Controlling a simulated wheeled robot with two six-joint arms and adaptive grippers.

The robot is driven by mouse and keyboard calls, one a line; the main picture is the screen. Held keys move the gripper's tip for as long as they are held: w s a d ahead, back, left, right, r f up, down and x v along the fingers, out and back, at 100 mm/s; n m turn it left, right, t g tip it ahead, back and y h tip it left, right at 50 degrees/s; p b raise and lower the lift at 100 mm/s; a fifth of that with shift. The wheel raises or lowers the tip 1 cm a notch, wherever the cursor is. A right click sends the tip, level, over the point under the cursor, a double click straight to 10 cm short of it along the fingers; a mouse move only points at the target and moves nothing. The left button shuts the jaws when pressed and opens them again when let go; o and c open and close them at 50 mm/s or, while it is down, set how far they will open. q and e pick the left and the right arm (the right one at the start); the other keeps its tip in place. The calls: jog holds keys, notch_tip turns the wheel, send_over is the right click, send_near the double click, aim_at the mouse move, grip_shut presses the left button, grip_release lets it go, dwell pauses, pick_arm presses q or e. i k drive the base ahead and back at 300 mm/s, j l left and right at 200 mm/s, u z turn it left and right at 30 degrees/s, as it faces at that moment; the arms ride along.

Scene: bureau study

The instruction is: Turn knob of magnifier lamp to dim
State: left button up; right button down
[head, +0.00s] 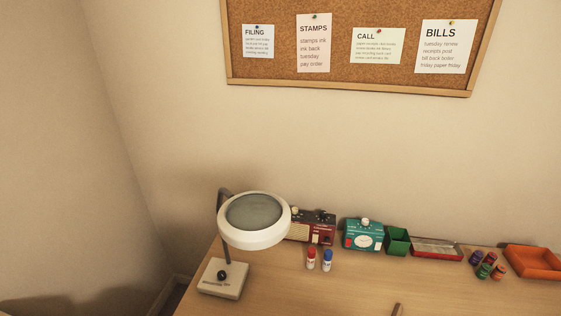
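The magnifier lamp (254,243) stands at the left end of the desk, with a round white head around a grey lens. Its grey arm rises behind the head from a cream base (213,289). A small dark knob (222,275) sits on top of the base. Lettering on the base front is too small to read, and the knob's setting cannot be made out. Neither of my grippers is in view.
On the wooden desk (350,285) are a red radio (325,235), a teal device with a dial (349,241), a green box (397,240), a red tray (438,256), an orange tray (532,273), two small bottles (327,262) and several coloured pieces (486,269). The desk front is mostly clear.

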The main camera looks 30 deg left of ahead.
aim_at(222, 275)
jog(key=u, duration=1.35)
